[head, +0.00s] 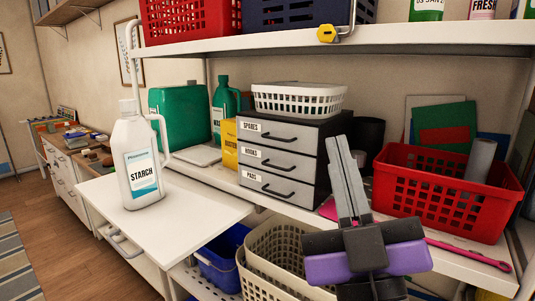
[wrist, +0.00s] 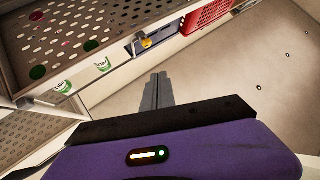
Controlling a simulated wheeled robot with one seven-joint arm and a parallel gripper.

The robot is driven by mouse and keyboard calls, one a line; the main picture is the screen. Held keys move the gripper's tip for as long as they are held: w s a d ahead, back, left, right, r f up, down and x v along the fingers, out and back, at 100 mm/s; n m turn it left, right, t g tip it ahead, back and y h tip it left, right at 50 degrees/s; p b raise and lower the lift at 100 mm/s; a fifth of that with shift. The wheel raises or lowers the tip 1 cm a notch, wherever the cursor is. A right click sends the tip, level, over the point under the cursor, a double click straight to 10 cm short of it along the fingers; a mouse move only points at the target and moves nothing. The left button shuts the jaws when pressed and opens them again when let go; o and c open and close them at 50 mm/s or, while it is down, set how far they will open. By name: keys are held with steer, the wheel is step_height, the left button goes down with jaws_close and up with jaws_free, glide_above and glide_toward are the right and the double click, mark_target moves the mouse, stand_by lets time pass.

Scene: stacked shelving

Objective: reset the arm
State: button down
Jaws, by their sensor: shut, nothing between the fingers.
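My gripper (head: 343,160) is in front of the shelving in the head view, its two grey fingers pointing up and held together, with nothing between them. Its purple body is below the fingers. In the wrist view the shut fingers (wrist: 157,88) point toward the wall and the upper shelf. My gripper appears in front of the right side of the drawer unit (head: 280,158), labelled SPORES or similar, HOOKS and PADS. I cannot tell whether it touches anything.
A white STARCH bottle (head: 137,160) stands on the pull-out board (head: 200,222) at left. A red basket (head: 400,190) is on the right of the middle shelf. The upper shelf (head: 440,36) overhangs. A beige basket (head: 254,268) sits below. The floor (head: 60,220) at left is partly free.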

steer(key=s+d+f+g, duration=0.1)
steer(key=s+d+f, duration=0.15)
steer(key=f, duration=0.55)
steer(key=s+d+f+m+g, duration=0.1)
steer(key=s+f+g, duration=0.1)
steer(key=s+f, duration=0.35)
steer(key=s+d+f+g, duration=0.1)
steer(key=f, duration=0.8)
steer(key=s+d+f+m+g+h, duration=0.1)
steer(key=s+d+f+m+g, duration=0.1)
steer(key=s+f, duration=0.7)
steer(key=s+d+f+m+g+h, duration=0.2)
steer(key=s+d+f+g, duration=0.3)
steer(key=s, duration=0.8)
step_height(320, 180, down, 4)
steer(key=shift+s+r+g, duration=0.1)
steer(key=shift+s+g, duration=0.15)
steer(key=shift+g, duration=0.05)
